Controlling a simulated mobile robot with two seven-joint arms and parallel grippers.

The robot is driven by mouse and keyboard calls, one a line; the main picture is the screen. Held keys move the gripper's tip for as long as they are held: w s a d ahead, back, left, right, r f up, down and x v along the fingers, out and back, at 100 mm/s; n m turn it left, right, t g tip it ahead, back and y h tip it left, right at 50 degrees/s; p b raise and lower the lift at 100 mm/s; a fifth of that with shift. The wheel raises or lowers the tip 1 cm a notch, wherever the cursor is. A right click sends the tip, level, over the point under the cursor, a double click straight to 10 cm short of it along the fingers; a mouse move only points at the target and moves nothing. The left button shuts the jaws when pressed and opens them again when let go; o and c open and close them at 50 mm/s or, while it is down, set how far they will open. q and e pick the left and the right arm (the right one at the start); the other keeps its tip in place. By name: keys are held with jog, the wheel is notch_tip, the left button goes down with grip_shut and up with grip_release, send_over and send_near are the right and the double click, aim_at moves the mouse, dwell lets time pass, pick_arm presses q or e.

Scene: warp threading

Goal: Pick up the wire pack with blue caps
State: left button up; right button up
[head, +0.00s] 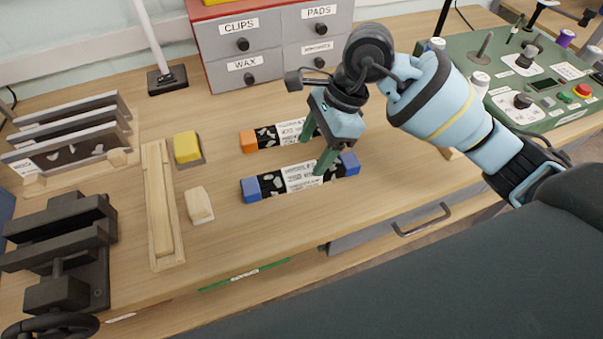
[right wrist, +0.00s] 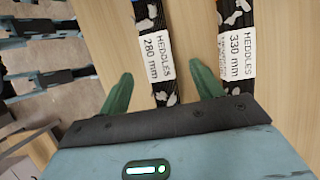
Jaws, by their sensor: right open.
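The wire pack with blue caps (head: 272,184) lies flat on the table, black with a white label and a blue cap at each end. My right gripper (head: 317,148) is open above the packs, pointing down; its near finger overlaps the blue-capped pack in the head view. In the right wrist view, a pack labelled 280 mm (right wrist: 156,55) runs between the open fingers (right wrist: 161,90); it is the one closer to the table's front edge, so it appears to be the blue-capped one. Its caps are out of that view. My left gripper is out of view.
A wire pack with orange caps (head: 265,138) lies parallel just behind; it shows as the 330 mm pack (right wrist: 237,50) in the wrist view. A yellow block (head: 187,147), a wooden block (head: 199,205), a black vise (head: 62,250) and drawers (head: 240,42) stand around. A control panel (head: 520,85) is right.

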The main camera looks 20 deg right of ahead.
aim_at(303, 172)
jog(key=shift+a+f, duration=0.15)
jog(key=shift+f, duration=0.2)
jog(key=x, duration=0.4)
jog(key=shift+s+f+p, duration=0.2)
jog(key=shift+f+p, duration=0.1)
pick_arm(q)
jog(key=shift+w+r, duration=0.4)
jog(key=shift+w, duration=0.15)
pick_arm(e)
jog(key=shift+a+f, duration=0.15)
jog(key=shift+f, duration=0.15)
jog(key=c, duration=1.4)
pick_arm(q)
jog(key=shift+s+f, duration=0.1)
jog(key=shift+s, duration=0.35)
pick_arm(e)
jog(key=shift+o, duration=0.2)
jog(key=shift+r, duration=0.15)
